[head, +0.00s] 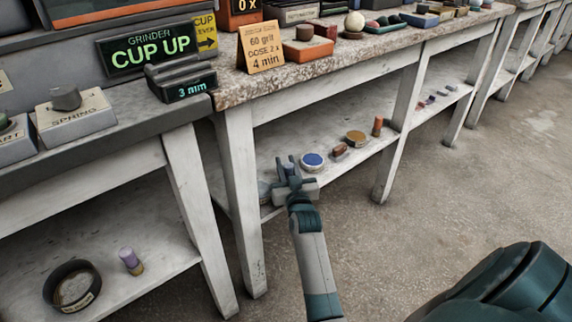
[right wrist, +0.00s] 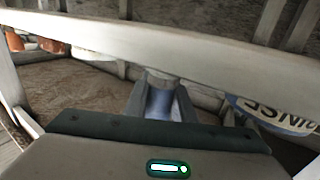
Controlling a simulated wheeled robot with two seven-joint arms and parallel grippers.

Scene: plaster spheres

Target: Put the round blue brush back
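My right gripper (head: 287,165) is at the lower shelf of the middle bench, near its left leg. A blue cylindrical piece, apparently the round blue brush (head: 289,171), stands between its fingers. In the right wrist view the fingers (right wrist: 162,102) lie close on both sides of the blue brush (right wrist: 162,98), which has a paler top end. The fingers hide part of it. My left gripper is not in view.
A blue-filled dish (head: 313,160) sits just right of the gripper; its label (right wrist: 285,118) reads like "RINSE". A pale dish (head: 264,190) is left of the gripper. The bench top overhangs.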

